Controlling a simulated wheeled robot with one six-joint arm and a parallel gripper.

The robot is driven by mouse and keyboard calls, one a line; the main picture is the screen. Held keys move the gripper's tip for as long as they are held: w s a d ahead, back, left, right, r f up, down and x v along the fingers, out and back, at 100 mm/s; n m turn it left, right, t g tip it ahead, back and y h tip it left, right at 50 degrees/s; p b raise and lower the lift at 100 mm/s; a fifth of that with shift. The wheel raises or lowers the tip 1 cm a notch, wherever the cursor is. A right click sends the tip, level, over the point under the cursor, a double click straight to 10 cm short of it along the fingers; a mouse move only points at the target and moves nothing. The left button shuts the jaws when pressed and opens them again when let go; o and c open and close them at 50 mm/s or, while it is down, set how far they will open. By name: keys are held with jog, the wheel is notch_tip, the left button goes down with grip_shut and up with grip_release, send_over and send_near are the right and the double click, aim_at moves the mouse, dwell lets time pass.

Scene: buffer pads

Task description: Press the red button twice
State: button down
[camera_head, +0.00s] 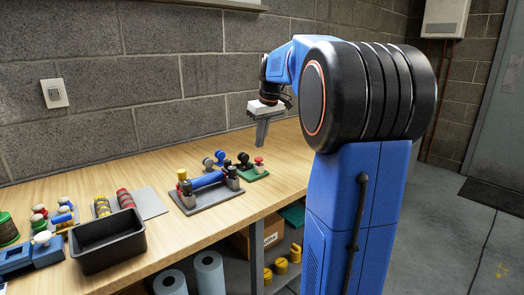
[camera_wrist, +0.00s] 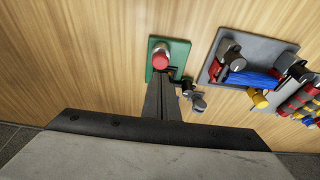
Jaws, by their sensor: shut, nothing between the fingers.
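The red button (camera_head: 259,160) stands on a green base (camera_head: 253,174) on the wooden bench. In the wrist view the red button (camera_wrist: 161,61) shows its round top on the green base (camera_wrist: 181,48), just beyond my fingertips. My gripper (camera_head: 259,145) points down with its fingers together and empty, a little above the button and apart from it in the head view. In the wrist view my gripper (camera_wrist: 165,80) overlaps the near part of the base and hides some of it.
A grey plate (camera_head: 215,194) with a blue bar and posts lies left of the button. Dark and blue-grey knobs (camera_head: 221,157) stand close by. A black bin (camera_head: 107,242) and other parts fill the bench's left. A block wall rises behind.

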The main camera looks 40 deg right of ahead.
jog(key=v, duration=0.8)
jog(key=shift+f, duration=0.1)
dwell(0.5)
jog(key=shift+d+r, duration=0.1)
jog(key=shift+r, duration=0.75)
send_over(258, 158)
jog(key=s, duration=0.1)
notch_tip(258, 158, down, 12)
jog(key=shift+d+r, duration=0.1)
jog(key=shift+f, duration=0.95)
jog(key=shift+f, duration=0.1)
